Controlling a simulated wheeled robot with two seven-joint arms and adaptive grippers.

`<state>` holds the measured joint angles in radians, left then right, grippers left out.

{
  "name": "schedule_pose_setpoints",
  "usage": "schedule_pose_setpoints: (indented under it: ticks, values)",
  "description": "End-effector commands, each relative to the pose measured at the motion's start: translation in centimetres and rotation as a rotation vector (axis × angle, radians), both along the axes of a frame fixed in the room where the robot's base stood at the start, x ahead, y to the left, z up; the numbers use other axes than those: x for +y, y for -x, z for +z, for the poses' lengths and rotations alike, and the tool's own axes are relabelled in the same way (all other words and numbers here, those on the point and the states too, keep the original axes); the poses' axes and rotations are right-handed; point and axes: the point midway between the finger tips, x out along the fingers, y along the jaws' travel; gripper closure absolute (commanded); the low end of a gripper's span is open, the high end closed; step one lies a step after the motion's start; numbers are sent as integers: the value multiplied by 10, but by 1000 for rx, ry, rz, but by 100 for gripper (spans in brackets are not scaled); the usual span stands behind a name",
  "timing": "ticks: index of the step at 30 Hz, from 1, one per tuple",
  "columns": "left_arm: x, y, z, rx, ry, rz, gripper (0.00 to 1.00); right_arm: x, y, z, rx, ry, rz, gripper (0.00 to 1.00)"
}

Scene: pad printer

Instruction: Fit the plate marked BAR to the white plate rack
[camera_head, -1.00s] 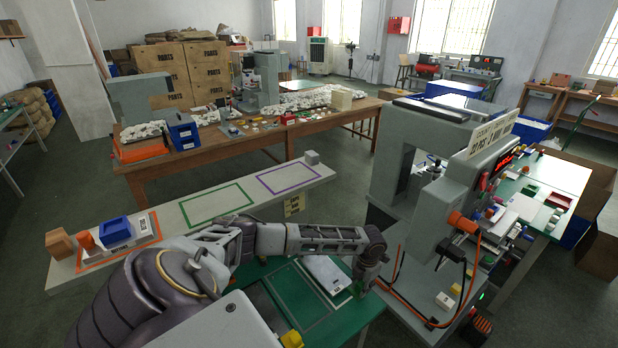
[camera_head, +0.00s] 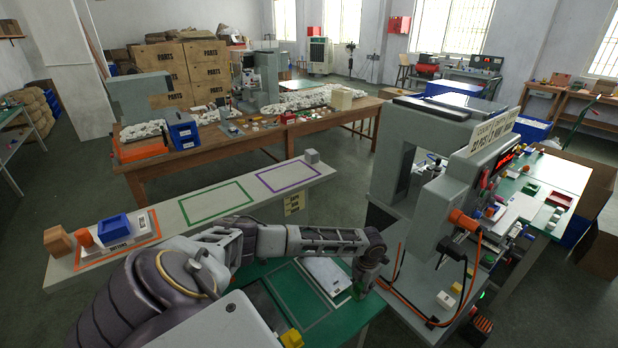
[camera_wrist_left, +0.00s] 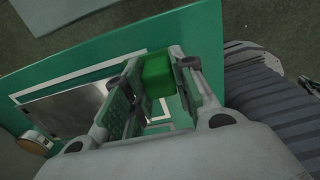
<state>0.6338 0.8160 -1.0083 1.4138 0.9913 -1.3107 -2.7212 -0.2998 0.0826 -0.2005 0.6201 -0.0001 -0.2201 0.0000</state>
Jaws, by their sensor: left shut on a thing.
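My left gripper (camera_head: 362,286) is low over the green table top, at the right end of a pale flat plate (camera_head: 322,271). In the left wrist view its two fingers (camera_wrist_left: 156,100) are closed on the sides of a green block (camera_wrist_left: 157,74). The green block also shows small below the gripper in the head view (camera_head: 358,290). In the wrist view a grey, shiny plate (camera_wrist_left: 68,108) lies left of the fingers. I cannot read a BAR mark on any plate, and I cannot tell which thing is the white plate rack. My right gripper is out of view.
The grey pad printer (camera_head: 425,205) stands close to the right of my left gripper, with an orange cable beside it. A pale bench (camera_head: 215,203) with outlined areas and a blue bin (camera_head: 114,227) lies beyond my arm. White outlines mark the green table (camera_head: 292,290).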

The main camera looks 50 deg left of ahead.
Motion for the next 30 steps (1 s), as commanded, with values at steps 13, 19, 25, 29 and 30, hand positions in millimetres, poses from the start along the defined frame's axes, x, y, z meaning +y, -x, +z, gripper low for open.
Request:
schedule_pose_setpoints:
  ticks: [13, 19, 25, 29, 30]
  values:
    - [0, 0, -1, 0, 0, 0, 100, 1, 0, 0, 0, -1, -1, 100]
    - [0, 0, -3, 0, 0, 0, 100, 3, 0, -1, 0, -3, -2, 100]
    - [0, 0, -5, 0, 0, 0, 100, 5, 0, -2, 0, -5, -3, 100]
    - [0, 0, -6, 0, 0, 0, 70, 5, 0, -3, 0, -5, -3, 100]
    - [0, 0, -6, 0, 0, 0, 65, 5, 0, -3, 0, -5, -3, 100]
